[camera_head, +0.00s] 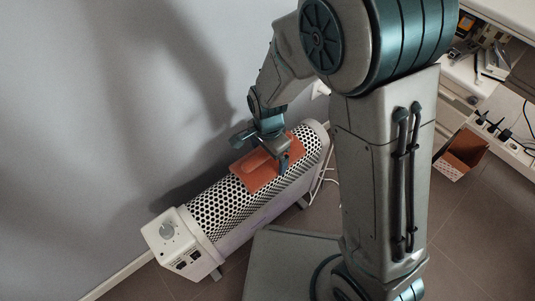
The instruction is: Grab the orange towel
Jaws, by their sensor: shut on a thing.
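The orange towel (257,172) lies draped over the top of a white perforated heater (218,211) in the camera_head view. My gripper (276,158) reaches down onto the towel from above and is shut on it, toward the towel's right part. The towel still rests against the heater's curved mesh. Part of the towel is hidden behind my gripper's fingers.
The heater stands on the tiled floor close to the grey wall (60,130), with a knob (167,230) on its near end. Cables lie behind the heater.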

